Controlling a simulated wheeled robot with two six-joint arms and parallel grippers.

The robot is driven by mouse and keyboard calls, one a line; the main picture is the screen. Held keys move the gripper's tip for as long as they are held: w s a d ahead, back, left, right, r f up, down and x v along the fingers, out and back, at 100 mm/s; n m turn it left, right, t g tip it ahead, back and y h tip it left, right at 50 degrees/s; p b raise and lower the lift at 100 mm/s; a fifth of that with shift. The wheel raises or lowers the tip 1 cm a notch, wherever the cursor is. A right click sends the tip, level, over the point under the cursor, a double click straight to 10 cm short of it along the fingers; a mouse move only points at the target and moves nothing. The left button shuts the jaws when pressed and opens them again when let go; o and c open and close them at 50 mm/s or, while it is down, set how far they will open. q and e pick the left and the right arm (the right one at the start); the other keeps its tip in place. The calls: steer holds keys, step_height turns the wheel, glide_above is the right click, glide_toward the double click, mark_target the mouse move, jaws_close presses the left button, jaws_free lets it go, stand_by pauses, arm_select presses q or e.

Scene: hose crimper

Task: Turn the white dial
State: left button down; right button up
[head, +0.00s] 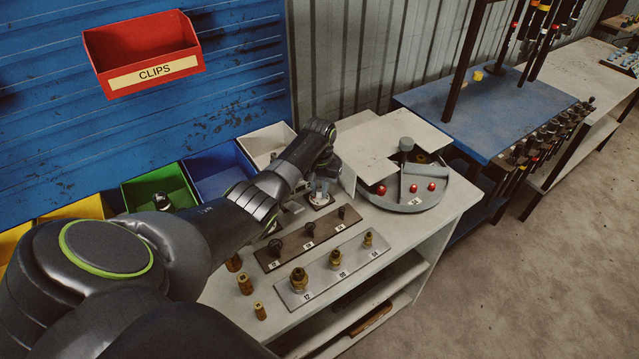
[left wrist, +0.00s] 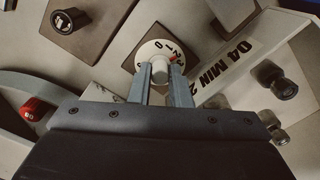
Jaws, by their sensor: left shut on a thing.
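The white dial (left wrist: 155,53) shows in the left wrist view as a round disc with black numbers, a red mark and a pale centre knob (left wrist: 160,70). My left gripper (left wrist: 162,76) has its two fingers on either side of that knob and is shut on it. In the head view the left gripper (head: 321,186) reaches down at the bench beside the crimper (head: 415,190); I cannot make out the dial face there. My right gripper is not in view.
In front, a dark plate (head: 305,237) and a grey plate (head: 331,271) hold fittings. Loose brass fittings (head: 245,284) stand at the left. Coloured bins (head: 217,172) line the back, below a red CLIPS bin (head: 142,50).

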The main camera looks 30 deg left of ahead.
arm_select(q)
steer(key=shift+r+n, duration=0.1)
steer(key=shift+n, duration=0.3)
steer(key=c, duration=1.3)
jaws_free()
steer(key=shift+c, duration=0.2)
step_height(320, 180, up, 13)
steer(key=b, duration=0.2)
step_height(320, 180, up, 4)
steer(key=p, duration=0.2)
glide_above(320, 189)
steer(key=shift+s+r, duration=0.2)
steer(key=shift+f, duration=0.1)
